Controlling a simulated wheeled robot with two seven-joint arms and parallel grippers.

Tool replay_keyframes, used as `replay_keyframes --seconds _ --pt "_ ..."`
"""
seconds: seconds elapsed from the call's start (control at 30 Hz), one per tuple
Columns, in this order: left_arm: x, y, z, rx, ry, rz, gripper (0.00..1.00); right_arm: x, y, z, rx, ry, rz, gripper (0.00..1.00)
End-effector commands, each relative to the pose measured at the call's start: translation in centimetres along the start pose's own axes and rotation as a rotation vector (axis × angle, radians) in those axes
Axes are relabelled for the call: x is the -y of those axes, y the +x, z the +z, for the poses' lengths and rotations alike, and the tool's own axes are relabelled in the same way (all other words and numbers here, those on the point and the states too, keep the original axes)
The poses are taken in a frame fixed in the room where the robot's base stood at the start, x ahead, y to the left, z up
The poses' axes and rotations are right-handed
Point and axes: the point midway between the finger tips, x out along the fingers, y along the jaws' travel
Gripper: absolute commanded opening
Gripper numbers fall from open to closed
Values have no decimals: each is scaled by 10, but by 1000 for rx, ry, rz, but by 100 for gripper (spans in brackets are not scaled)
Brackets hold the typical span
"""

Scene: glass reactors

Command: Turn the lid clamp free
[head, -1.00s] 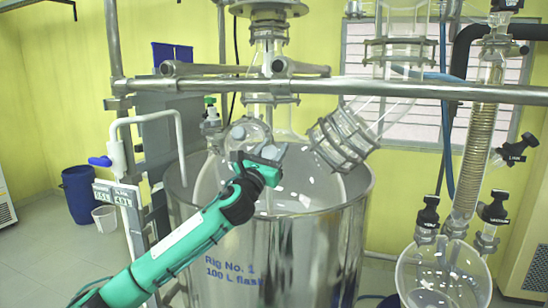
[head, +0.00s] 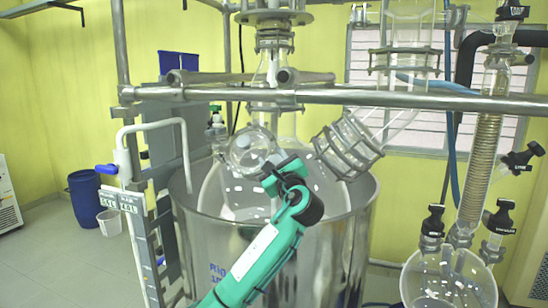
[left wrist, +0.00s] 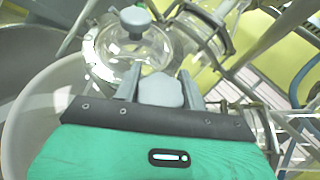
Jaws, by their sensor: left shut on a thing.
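My left gripper (head: 280,172) reaches up from below to the front of the round glass port and lid (head: 250,150) on the reactor vessel. In the left wrist view, its two grey fingers (left wrist: 160,88) are shut on a rounded grey knob, the lid clamp (left wrist: 161,92). The round glass lid (left wrist: 128,52) lies just beyond the fingers, with a separate grey knob (left wrist: 135,17) at its far side. The gripper and arm hide most of the clamp in the head view. My right gripper is not in view.
A steel rail (head: 400,98) crosses above the vessel. A clamped glass elbow (head: 347,145) stands close to the right of the gripper. The open steel drum (head: 345,225) surrounds the flask. A coiled condenser (head: 485,140) is at the right.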

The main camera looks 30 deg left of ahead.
Motion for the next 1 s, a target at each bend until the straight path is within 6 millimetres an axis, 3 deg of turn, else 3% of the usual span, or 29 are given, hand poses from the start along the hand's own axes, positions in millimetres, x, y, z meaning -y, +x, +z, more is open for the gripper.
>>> replay_keyframes --seconds 0.4,1.0 --pt "-2 0 0 0 -76 190 19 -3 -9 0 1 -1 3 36" --pt "-4 0 0 1 -90 221 19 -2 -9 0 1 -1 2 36"
